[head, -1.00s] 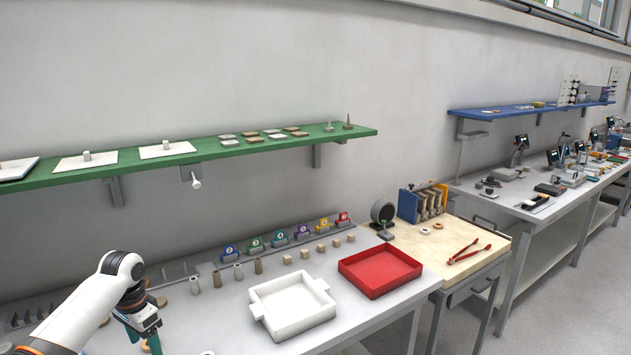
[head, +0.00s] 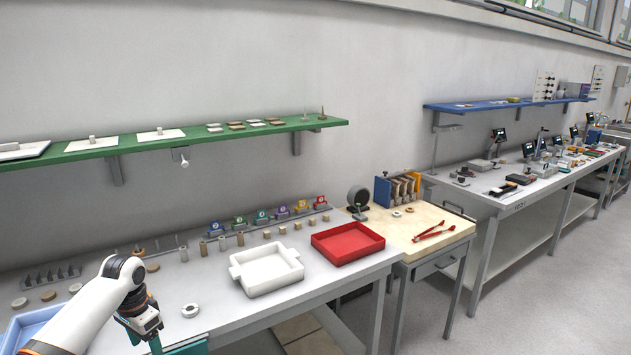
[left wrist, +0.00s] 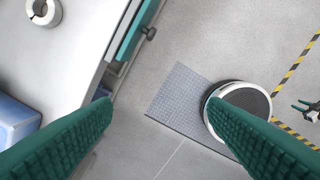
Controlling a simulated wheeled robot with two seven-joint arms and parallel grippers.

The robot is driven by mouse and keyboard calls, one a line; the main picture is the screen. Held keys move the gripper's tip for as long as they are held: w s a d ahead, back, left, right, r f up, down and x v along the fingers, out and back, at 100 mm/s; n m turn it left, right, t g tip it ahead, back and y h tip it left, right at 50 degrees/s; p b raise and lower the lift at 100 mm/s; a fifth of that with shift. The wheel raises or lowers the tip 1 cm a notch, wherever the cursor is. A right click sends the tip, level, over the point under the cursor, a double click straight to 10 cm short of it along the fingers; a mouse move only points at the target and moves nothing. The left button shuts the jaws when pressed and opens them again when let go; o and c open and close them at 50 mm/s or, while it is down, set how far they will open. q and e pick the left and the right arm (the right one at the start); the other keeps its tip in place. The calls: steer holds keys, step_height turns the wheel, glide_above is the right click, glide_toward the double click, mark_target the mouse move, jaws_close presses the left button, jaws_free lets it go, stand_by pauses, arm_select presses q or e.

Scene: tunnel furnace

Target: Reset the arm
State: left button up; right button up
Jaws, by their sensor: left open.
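My left arm comes in at the lower left of the head view. Its left gripper (head: 180,346) hangs low at the bottom edge, by the front of the grey bench (head: 225,315), and is partly cut off. In the left wrist view the two green fingers of the left gripper (left wrist: 160,106) are spread wide with nothing between them. Below them lies grey floor, with the bench edge to the left.
A white ring (head: 190,310) lies on the bench near my left gripper. A blue tray (head: 30,325) is at the far left. A white tray (head: 270,288) and a red tray (head: 347,260) stand further right. A green shelf (head: 225,138) runs along the wall above. Open floor lies right.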

arm_select(q)
steer(key=s+d+f+n, duration=0.15)
steer(key=s+f, duration=0.35)
steer(key=f, duration=0.7)
steer(key=s+d+f, duration=0.2)
steer(key=s+f, duration=0.4)
steer(key=f, duration=0.6)
steer(key=s+d+f+n, duration=0.1)
steer(key=s+f, duration=0.4)
steer(key=f, duration=0.7)
steer(key=s+d+f, duration=0.3)
steer(key=s+f, duration=0.2)
steer(key=s, duration=0.7)
steer(key=s+d+f, duration=0.3)
steer(key=s+f, duration=0.1)
steer(key=s, duration=0.8)
steer(key=s+d+f, duration=0.3)
steer(key=s+f, duration=0.2)
steer(key=s, duration=0.8)
steer(key=shift+f+n+t, duration=0.3)
steer(key=shift+n+t, duration=0.05)
steer(key=shift+t, duration=0.05)
arm_select(e)
steer(key=shift+w+a, duration=0.15)
steer(key=shift+w, duration=0.3)
